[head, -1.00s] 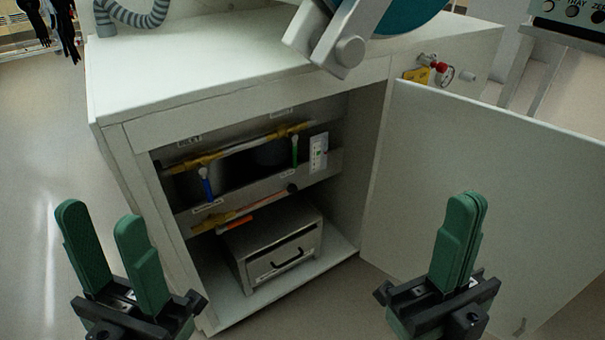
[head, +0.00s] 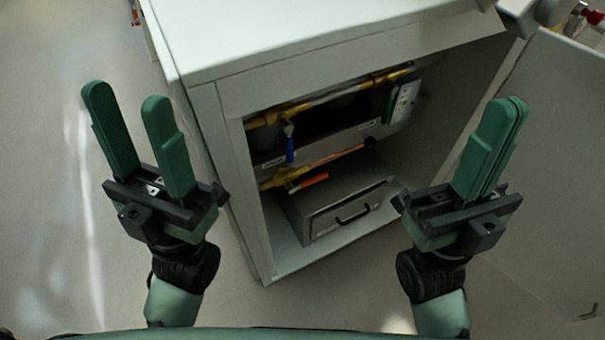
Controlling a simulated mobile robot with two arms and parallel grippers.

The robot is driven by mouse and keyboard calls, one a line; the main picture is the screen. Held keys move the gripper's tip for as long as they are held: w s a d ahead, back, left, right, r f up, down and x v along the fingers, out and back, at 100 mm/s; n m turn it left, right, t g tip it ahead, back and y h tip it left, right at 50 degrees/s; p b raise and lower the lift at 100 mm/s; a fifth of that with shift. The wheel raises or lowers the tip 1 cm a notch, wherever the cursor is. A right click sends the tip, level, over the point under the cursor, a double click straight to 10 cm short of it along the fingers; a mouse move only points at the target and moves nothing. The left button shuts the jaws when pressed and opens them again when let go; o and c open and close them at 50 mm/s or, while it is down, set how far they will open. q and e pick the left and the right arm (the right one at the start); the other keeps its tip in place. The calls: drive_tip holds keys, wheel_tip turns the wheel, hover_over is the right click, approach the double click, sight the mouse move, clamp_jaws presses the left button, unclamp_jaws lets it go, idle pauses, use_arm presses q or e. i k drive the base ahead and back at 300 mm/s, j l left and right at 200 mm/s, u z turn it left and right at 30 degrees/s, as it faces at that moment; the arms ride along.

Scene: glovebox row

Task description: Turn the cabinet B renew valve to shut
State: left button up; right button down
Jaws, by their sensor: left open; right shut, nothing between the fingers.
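The open cabinet (head: 235,160) holds brass pipework with coloured lever valves. A blue-handled valve (head: 290,143) hangs down from the upper brass pipe at the left. A green-handled valve (head: 388,106) is on the same pipe further right. The labels are too small to read, so I cannot tell which is the renew valve. My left gripper (head: 128,100) is open and empty, left of the cabinet. My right gripper (head: 505,108) is shut and empty, in front of the opening's right side.
A grey metal box with a black handle (head: 338,212) sits on the cabinet floor below the valves. The cabinet door (head: 565,130) stands open at the right. The cabinet top (head: 290,35) overhangs above. Floor (head: 60,230) is clear at the left.

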sight(291, 190)
drive_tip(key=k+j, duration=0.1)
drive_tip(key=j, duration=0.25)
drive_tip(key=k+j+u, duration=0.15)
drive_tip(key=j, duration=0.55)
drive_tip(key=k+j+u, duration=0.1)
drive_tip(key=j, duration=0.25)
drive_tip(key=k, duration=0.05)
